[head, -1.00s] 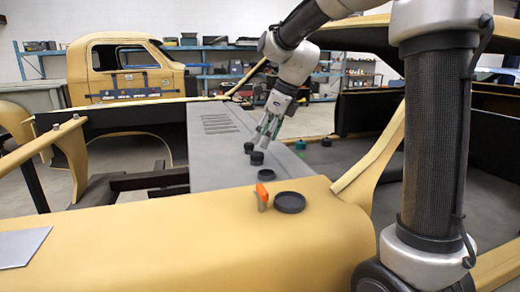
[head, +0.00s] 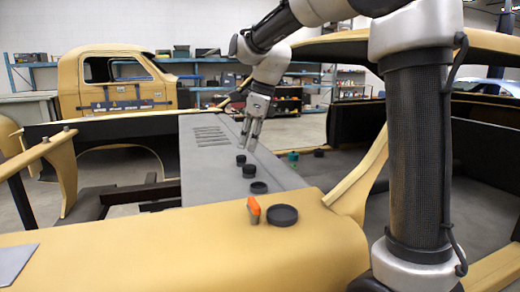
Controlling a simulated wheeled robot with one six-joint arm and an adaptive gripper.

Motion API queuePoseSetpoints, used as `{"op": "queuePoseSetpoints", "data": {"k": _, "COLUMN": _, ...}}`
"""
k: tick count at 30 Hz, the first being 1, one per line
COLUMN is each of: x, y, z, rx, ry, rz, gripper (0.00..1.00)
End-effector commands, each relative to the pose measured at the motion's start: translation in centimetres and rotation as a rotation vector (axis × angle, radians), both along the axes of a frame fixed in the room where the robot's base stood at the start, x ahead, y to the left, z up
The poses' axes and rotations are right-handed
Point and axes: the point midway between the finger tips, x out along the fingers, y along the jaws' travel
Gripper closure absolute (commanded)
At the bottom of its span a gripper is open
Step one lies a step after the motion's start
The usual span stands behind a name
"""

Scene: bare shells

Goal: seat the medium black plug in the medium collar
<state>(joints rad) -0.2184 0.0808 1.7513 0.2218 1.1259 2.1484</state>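Two short black cylindrical pieces stand on the grey panel: a farther one (head: 241,160) and a nearer one (head: 249,171). A low round black piece (head: 259,187) lies in front of them, and a wider black round dish or collar (head: 283,215) sits on the yellow body. I cannot tell which of these are the medium plug and the medium collar. My gripper (head: 248,147) points down just above and behind the two cylinders. Its two fingers appear apart, with nothing visible between them.
An orange upright piece (head: 254,208) stands beside the wide dish. A green piece (head: 293,156) and a small black piece (head: 318,153) lie farther right. The grey panel (head: 205,170) is clear on its left. A yellow pillar (head: 362,175) rises at the right.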

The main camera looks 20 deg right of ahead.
Motion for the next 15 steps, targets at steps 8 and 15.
{"op": "queuePoseSetpoints", "data": {"k": 8, "x": 4.4, "y": -3.1, "z": 1.1, "rx": -0.54, "ry": -0.04, "rz": 0.762, "gripper": 1.0}}
{"op": "queuePoseSetpoints", "data": {"k": 15, "x": 4.9, "y": -4.8, "z": 2.1, "rx": -0.643, "ry": -0.02, "rz": 0.995, "gripper": 1.0}}
